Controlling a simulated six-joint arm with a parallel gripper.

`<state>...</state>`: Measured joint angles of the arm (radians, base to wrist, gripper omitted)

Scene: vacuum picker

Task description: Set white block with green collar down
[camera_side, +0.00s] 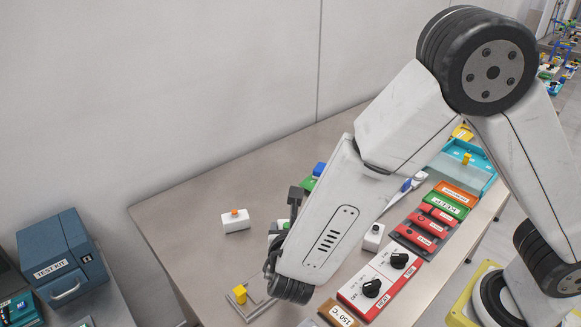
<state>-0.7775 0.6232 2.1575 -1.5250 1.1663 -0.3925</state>
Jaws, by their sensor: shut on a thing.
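The white block with the green collar (274,239) shows only in part, just left of my forearm. Its white side and a bit of green are visible, and the rest is hidden by my arm. My gripper (285,228) is mostly hidden behind my forearm and wrist, with dark parts showing at their left edge. It is shut on the white block with the green collar. I cannot tell whether the block's base touches the table (190,230).
A white block with an orange top (236,222) stands to the left. A grey fixture with a yellow knob (240,294) is at the front. A white block with a dark top (373,238) and a two-knob panel (378,285) are to the right.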

